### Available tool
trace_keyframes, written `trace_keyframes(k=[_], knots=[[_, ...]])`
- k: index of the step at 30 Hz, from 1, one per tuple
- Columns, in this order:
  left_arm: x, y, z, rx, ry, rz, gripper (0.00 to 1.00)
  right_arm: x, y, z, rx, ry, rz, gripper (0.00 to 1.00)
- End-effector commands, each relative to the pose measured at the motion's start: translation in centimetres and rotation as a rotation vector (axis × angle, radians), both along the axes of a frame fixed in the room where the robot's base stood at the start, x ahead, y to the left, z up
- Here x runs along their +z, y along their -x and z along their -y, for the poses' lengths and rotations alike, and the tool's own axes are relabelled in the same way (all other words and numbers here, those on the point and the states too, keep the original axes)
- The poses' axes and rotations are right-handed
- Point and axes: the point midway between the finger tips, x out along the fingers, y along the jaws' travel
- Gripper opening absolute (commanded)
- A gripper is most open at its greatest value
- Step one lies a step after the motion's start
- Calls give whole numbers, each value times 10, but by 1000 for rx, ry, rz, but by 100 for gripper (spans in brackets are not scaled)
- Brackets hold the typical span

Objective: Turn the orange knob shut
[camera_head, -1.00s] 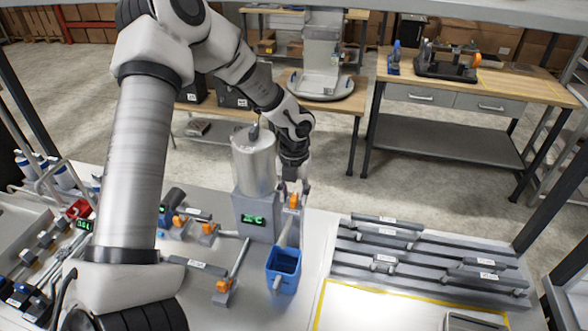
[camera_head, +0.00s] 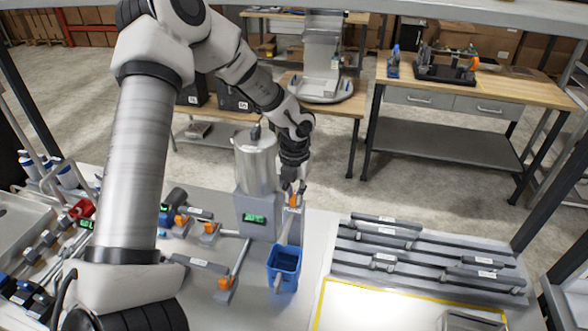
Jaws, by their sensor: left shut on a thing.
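The orange knob (camera_head: 294,200) sits on the spout fitting at the right of a metal cylinder dispenser (camera_head: 257,165) with a grey base and a green display. My left gripper (camera_head: 294,188) points down from above and is shut on the orange knob; its fingertips are small here. A blue square cup (camera_head: 284,264) stands below the spout, in front of the dispenser. How full the cup is cannot be told. My right gripper is not in view.
Other orange-handled fittings (camera_head: 208,228) stand left of the dispenser, with another orange piece (camera_head: 225,283) in front. Grey rails (camera_head: 430,255) lie to the right, beside a yellow-edged white mat (camera_head: 385,308). A wooden workbench (camera_head: 470,85) stands behind across the floor.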

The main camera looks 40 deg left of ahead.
Motion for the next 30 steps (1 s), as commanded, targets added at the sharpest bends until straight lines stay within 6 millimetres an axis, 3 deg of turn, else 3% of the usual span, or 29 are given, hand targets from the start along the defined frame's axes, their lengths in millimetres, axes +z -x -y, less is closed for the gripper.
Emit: trace_keyframes(k=[30], knots=[[-2,0,0,-892,0,-2,0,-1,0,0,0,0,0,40]])
